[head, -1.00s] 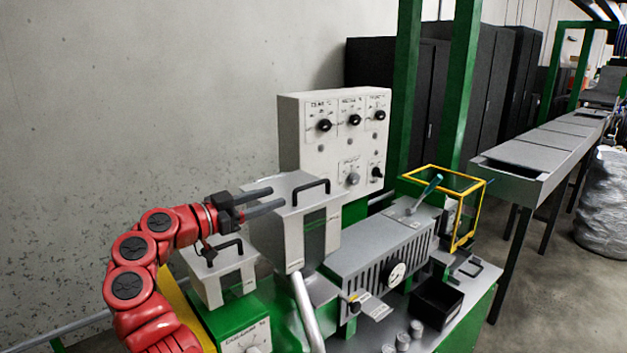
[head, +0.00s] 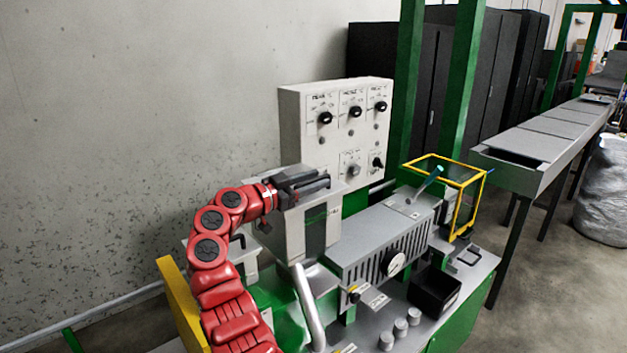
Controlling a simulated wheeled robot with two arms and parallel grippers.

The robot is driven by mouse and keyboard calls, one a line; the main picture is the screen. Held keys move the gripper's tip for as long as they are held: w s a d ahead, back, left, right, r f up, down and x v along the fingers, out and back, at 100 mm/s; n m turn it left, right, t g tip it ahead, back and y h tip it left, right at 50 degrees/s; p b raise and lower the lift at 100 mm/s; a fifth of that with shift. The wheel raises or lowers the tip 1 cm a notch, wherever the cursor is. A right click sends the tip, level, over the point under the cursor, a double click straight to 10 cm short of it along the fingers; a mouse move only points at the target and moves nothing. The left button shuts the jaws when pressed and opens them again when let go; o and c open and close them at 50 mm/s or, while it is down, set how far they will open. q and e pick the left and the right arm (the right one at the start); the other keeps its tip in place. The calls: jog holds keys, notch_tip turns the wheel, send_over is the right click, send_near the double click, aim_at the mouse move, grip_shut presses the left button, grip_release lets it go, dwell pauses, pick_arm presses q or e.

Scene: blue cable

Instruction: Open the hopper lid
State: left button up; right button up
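The grey hopper (head: 308,232) stands on the machine left of centre in the head view, with its flat lid on top, seemingly down. The lid's black handle shows no clear outline now; my gripper covers that area.
A white control panel (head: 335,122) with black knobs stands behind the hopper. A smaller grey box is partly hidden behind my arm. To the right are the slotted grey housing (head: 385,240), a yellow-framed guard (head: 458,218) and a black bin (head: 436,288). A silver pipe (head: 308,308) rises in front.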

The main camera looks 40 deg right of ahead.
grip_shut()
dwell(1.2)
